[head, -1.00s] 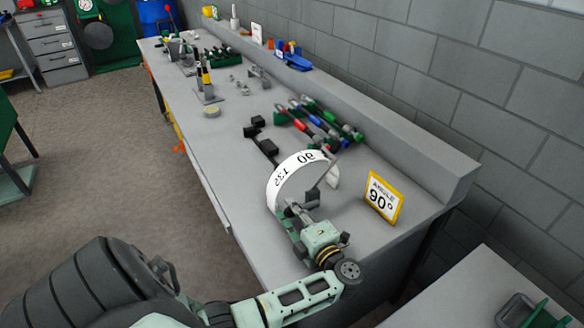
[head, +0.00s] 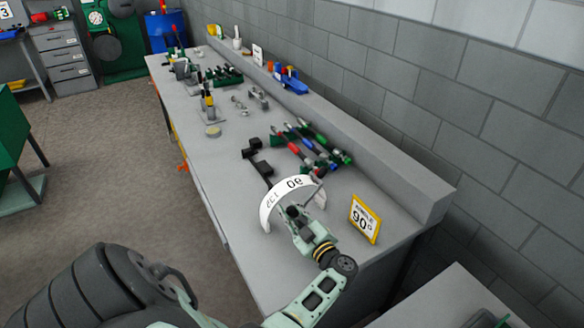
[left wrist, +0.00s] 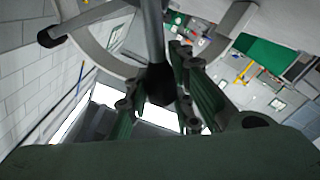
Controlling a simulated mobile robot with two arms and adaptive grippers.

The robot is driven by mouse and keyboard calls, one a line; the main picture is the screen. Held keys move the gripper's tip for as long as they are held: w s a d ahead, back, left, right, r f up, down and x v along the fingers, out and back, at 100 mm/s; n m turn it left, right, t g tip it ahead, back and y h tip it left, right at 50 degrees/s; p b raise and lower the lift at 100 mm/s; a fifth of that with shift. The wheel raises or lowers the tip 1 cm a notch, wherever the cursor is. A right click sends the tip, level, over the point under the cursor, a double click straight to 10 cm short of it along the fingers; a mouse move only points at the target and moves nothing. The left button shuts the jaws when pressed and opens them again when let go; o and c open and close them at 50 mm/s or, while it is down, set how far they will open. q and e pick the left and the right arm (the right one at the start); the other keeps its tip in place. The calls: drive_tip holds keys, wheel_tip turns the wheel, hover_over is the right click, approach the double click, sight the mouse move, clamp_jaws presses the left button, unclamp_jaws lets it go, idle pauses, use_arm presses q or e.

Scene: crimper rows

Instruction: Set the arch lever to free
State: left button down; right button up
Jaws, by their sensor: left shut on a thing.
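The white arch (head: 268,208), a curved band with printed numbers including 90, stands on the near part of the bench. My left gripper (head: 292,214) is right at the front of the arch, with its fingers close against the band's inner side. In the left wrist view, the lever (left wrist: 152,35) is a dark grey rod coming down from the top edge to a black knob (left wrist: 158,84). The fingers of my left gripper (left wrist: 158,98) are shut around this knob end. The head view hides the lever behind my gripper. My right gripper is in neither view.
A yellow-framed sign reading 90° (head: 365,220) stands on the bench just right of my gripper. Crimpers with coloured handles (head: 312,148) lie beyond the arch. A raised ledge (head: 385,172) runs along the wall. The bench's near left part is bare.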

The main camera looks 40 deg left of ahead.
use_arm(q)
drive_tip(key=shift+w+d+m, duration=0.25)
drive_tip(key=shift+w+m, duration=0.05)
drive_tip(key=shift+m, duration=0.2)
drive_tip(key=shift+w+d+r+m+p, duration=0.2)
drive_tip(key=shift+w+m+p, duration=0.25)
drive_tip(key=shift+m, duration=0.25)
drive_tip(key=shift+w+m, duration=0.15)
drive_tip(key=shift+m, duration=0.15)
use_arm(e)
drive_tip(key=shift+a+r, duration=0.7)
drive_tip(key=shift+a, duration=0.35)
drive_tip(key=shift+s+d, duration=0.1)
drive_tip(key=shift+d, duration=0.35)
use_arm(q)
drive_tip(key=c, duration=1.9)
unclamp_jaws()
drive_tip(key=o, duration=0.3)
drive_tip(key=shift+w+d, duration=0.1)
drive_tip(key=shift+w, duration=0.1)
drive_tip(key=shift+o, duration=0.2)
drive_tip(key=shift+r, duration=0.1)
drive_tip(key=shift+s, duration=0.15)
